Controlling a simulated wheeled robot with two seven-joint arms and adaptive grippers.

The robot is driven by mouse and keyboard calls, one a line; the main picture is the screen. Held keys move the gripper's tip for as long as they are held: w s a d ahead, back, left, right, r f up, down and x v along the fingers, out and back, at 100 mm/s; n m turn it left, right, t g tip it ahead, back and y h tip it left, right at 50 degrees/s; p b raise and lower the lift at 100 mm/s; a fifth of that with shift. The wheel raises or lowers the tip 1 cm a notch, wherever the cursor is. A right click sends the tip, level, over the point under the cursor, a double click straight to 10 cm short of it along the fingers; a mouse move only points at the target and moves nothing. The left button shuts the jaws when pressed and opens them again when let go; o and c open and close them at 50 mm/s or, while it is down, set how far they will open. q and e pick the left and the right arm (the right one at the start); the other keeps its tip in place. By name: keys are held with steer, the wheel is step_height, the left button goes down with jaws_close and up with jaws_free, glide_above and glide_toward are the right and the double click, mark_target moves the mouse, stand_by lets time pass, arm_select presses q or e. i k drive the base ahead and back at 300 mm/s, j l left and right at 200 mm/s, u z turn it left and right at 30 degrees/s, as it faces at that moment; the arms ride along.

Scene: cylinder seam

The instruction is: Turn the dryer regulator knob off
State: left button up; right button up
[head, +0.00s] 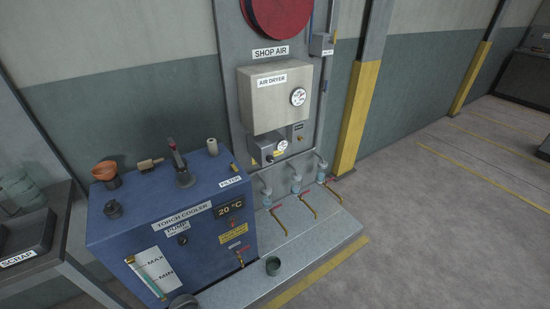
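The air dryer (268,100) is a pale beige box labelled AIR DRYER, mounted on a grey panel, with a round white gauge (298,97) on its front. Below it sits a small grey regulator unit (265,146) with a smaller gauge (282,146) and a dark round knob (269,158) low on its front. The knob is too small to read its setting. Neither of my grippers is in view.
A blue torch cooler (200,235) with loose items on top stands in front, left of the panel. A yellow-and-grey post (357,115) stands right; floor there is open.

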mark_target(270, 159)
steer(key=i+l+u, duration=0.1)
steer(key=l, duration=0.25)
steer(key=i+l, duration=0.25)
steer(key=i+l+u, duration=0.15)
steer(key=l, duration=0.3)
steer(key=i+l, duration=0.15)
steer(key=l, duration=0.25)
steer(key=i+l+u, duration=0.15)
steer(key=l, duration=0.2)
